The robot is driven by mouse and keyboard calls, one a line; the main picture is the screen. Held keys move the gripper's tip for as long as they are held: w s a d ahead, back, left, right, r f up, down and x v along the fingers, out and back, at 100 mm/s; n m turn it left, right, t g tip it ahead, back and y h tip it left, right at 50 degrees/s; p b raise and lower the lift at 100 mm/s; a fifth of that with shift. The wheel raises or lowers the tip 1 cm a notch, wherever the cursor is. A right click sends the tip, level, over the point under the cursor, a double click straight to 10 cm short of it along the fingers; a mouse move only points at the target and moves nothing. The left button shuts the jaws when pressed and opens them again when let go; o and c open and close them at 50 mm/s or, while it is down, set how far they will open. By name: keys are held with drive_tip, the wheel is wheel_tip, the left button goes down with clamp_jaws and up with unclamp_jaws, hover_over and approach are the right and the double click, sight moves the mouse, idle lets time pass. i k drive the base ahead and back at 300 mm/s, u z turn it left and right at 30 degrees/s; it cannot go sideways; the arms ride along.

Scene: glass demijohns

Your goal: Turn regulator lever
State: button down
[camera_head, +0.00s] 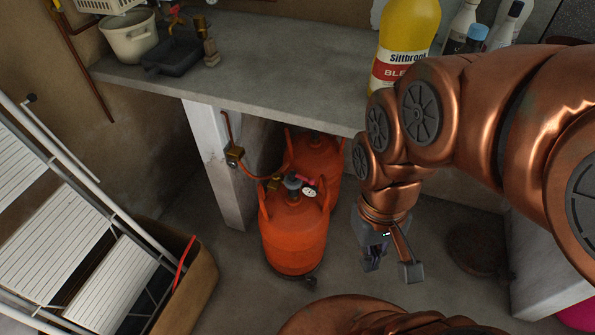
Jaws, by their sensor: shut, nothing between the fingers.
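An orange gas cylinder (293,240) stands upright on the floor under the counter, with a second orange cylinder (322,158) behind it. On the front cylinder's top sits a regulator (291,182) with a round white gauge (309,191) and a small red part (305,181) that may be the lever. The lever's exact position is too small to tell. My gripper (372,262) hangs pointing down to the right of the front cylinder, apart from it. Its fingers are together and empty.
A stone counter (270,65) overhangs the cylinders, carried by a white pillar (222,165). A yellow bottle (405,35) stands on the counter. A stepladder (85,240) and cardboard box (195,290) fill the left.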

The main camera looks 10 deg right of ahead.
sight(293, 174)
drive_tip(key=k, duration=1.3)
drive_tip(key=u, duration=0.7)
drive_tip(key=i, duration=1.05)
drive_tip(key=z, duration=0.45)
